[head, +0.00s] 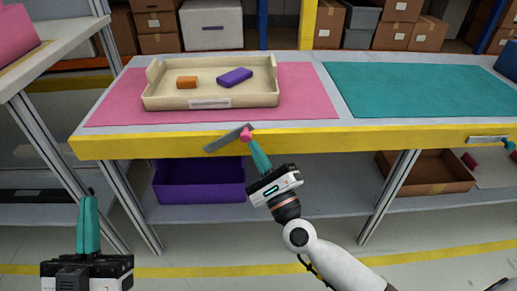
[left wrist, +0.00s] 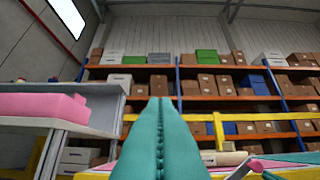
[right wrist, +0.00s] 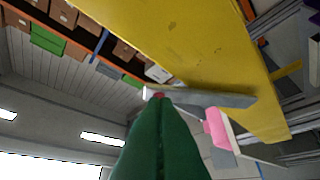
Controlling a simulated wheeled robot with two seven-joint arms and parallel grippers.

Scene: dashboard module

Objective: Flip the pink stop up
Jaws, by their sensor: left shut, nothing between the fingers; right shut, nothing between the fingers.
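The pink stop is a grey bar (head: 222,141) with a pink knob (head: 246,134) at its right end. It sits on the table's yellow front edge below the pink mat and is tilted, knob end higher. My right gripper (head: 252,142) is shut and empty, its fingertips at the knob from below; I cannot tell for sure that they touch. In the right wrist view the bar (right wrist: 225,99) lies just beyond the fingertips, which partly cover the knob. The left wrist view shows the bar's end (left wrist: 243,169) low down. My left gripper (head: 88,199) is shut and empty, low at the left, away from the table.
A cream tray (head: 210,103) with an orange block (head: 187,82) and a purple block (head: 234,77) stands on the pink mat (head: 310,95). A teal mat (head: 420,88) lies to the right. Another grey bar (head: 488,139) is on the edge at far right. A purple bin (head: 200,182) is below.

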